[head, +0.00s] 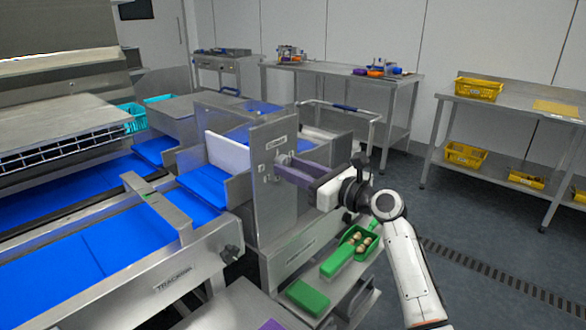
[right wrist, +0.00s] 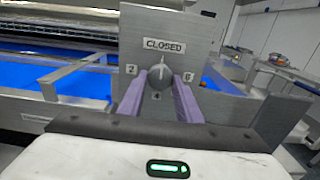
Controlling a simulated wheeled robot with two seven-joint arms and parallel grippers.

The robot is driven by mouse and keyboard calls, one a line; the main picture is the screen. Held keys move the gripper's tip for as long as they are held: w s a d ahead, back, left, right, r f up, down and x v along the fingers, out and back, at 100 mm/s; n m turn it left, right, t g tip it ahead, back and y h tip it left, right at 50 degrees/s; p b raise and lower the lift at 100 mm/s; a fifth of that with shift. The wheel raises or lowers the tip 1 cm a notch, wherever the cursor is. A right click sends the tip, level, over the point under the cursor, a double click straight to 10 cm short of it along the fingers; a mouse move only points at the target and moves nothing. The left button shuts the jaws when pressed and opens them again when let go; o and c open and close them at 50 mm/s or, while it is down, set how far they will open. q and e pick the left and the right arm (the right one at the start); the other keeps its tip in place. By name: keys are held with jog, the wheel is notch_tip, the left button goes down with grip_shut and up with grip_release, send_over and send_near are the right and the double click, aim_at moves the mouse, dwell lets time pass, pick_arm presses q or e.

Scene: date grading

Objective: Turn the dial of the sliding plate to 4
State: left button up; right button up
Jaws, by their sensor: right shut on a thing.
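The sliding plate (head: 270,200) is an upright grey metal panel at the middle of the head view; it also fills the centre of the right wrist view (right wrist: 205,40). Its dial (right wrist: 160,72) is a round grey knob with CLOSED above it, 2 at the left, 6 at the right and 4 below. A light pointer mark on the knob points up at CLOSED. My right gripper (right wrist: 160,82) has its purple fingers on both sides of the knob, shut on it. In the head view the right gripper (head: 284,168) reaches the panel from the right.
Blue conveyor belts (head: 110,255) run at the left of the panel. Below my right arm, a green box with dates (head: 335,262) and a green tray (head: 307,298) sit on a metal shelf. Side tables (head: 345,75) stand at the back; the floor at right is clear.

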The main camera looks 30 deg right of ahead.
jog(key=shift+n, duration=0.3)
